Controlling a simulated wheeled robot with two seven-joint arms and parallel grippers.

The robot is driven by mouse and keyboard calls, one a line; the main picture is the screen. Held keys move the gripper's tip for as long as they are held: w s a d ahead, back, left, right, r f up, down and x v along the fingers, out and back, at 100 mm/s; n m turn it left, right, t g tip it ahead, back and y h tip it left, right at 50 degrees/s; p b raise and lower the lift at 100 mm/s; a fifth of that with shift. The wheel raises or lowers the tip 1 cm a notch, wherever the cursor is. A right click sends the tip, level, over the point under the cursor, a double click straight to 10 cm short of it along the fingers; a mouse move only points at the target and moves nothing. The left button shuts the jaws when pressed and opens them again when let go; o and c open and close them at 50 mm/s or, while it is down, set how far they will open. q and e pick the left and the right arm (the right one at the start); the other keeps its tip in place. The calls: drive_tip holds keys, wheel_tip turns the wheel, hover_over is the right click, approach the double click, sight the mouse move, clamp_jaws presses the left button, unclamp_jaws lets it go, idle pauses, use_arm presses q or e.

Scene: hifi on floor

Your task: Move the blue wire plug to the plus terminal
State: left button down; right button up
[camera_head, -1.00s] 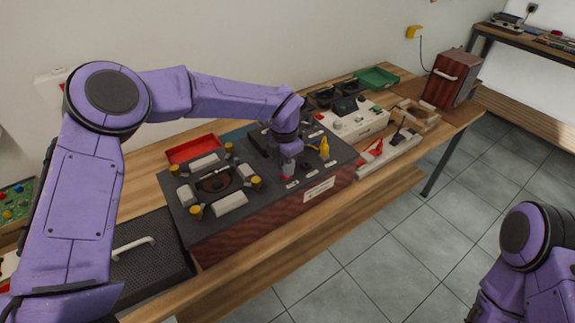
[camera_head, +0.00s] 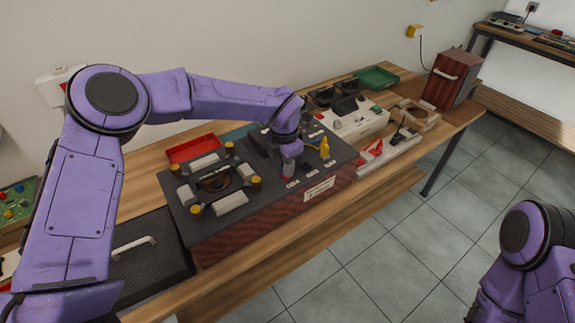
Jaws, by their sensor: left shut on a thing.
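My left gripper (camera_head: 287,163) points down over the right part of the dark top of a wood-sided speaker box (camera_head: 270,203). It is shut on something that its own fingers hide. A small red part shows at the fingertips. I cannot make out the blue wire plug or the plus terminal at this size. A yellow plug-like piece (camera_head: 324,148) stands on the box just right of the gripper. Of my right arm only the purple upper links show at the lower right; its gripper is out of view.
A red tray (camera_head: 192,149), green tray (camera_head: 377,77), white device (camera_head: 357,122) and wooden cabinet (camera_head: 450,78) share the bench. The tiled floor in front is clear.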

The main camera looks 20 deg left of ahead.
use_arm(q)
drive_tip(key=c, duration=0.9)
unclamp_jaws()
wheel_tip(320, 180, up, 10)
drive_tip(key=shift+s+f+b, duration=0.1)
drive_tip(key=shift+s+b, duration=0.05)
drive_tip(key=shift+b, duration=1)
wheel_tip(320, 180, up, 6)
drive_tip(key=p, duration=0.5)
drive_tip(key=shift+f, duration=0.1)
